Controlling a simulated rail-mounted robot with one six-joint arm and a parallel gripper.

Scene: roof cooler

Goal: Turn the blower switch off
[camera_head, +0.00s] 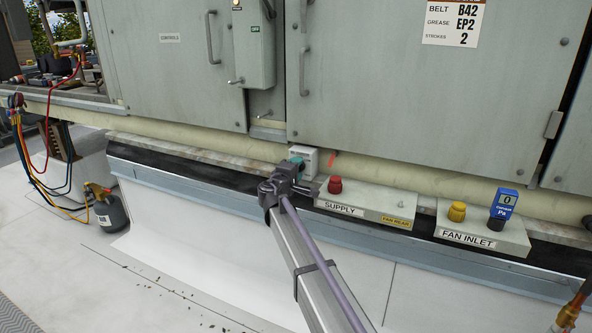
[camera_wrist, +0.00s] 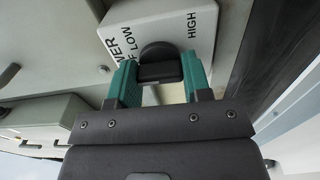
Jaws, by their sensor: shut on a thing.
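The blower switch box (camera_wrist: 170,22) is a small white box on the unit's base rail. In the wrist view its lettering reads partly "VER", "F", "LOW" and "HIGH"; the rest is covered. Its dark knob (camera_wrist: 158,52) stands between the two green fingers of my gripper (camera_wrist: 160,74), which is shut on it. In the camera_head view the white switch box (camera_head: 309,157) shows just behind my gripper (camera_head: 297,164), and the knob is hidden there. I cannot tell which setting the knob points to.
A "SUPPLY" box (camera_head: 352,209) with a red cap (camera_head: 335,185) stands close right of my gripper. Farther right is a "FAN INLET" box (camera_head: 482,237) with a yellow cap and a blue gauge (camera_head: 503,203). Large grey doors (camera_head: 430,100) rise behind. Hoses and a dark bottle (camera_head: 108,212) are at left.

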